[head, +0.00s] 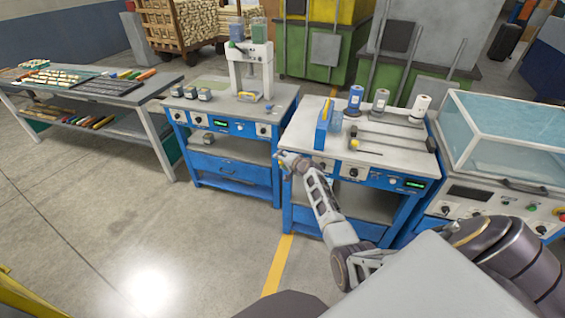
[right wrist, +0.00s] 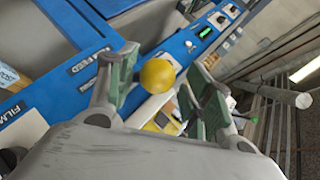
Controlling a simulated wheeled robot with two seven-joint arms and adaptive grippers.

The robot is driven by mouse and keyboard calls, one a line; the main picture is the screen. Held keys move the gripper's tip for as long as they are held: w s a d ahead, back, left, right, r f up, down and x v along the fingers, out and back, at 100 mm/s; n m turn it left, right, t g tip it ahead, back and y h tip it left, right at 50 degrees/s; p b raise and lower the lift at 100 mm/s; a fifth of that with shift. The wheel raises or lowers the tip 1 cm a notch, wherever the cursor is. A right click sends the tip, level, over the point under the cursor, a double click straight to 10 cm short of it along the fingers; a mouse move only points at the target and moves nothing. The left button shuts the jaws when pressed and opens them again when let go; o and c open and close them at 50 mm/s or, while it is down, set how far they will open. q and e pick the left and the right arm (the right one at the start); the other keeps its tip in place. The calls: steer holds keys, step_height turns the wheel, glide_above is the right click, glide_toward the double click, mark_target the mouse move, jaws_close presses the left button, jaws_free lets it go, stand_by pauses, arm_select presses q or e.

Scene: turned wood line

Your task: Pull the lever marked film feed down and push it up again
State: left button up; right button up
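A round yellow knob (right wrist: 157,76), apparently the lever's end, shows in the right wrist view in front of a blue panel. In the head view my right gripper (head: 288,161) is at the left front of the blue bench (head: 385,190) and hides the lever. My left gripper is not in view.
A blue upright device (head: 322,125), bottles and rolls (head: 420,107) stand on this bench. A second blue bench (head: 235,180) with a white press (head: 250,60) stands to its left across a narrow gap. A glass-lidded machine (head: 505,130) stands right. Floor in front is clear.

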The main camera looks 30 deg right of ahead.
steer(key=shift+a+f, duration=0.2)
steer(key=shift+s, duration=0.25)
steer(key=shift+s+r, duration=0.1)
steer(key=shift+s, duration=0.05)
steer(key=v, duration=1.1)
steer(key=shift+r, duration=0.25)
steer(key=shift+d, duration=0.1)
stand_by(0.9)
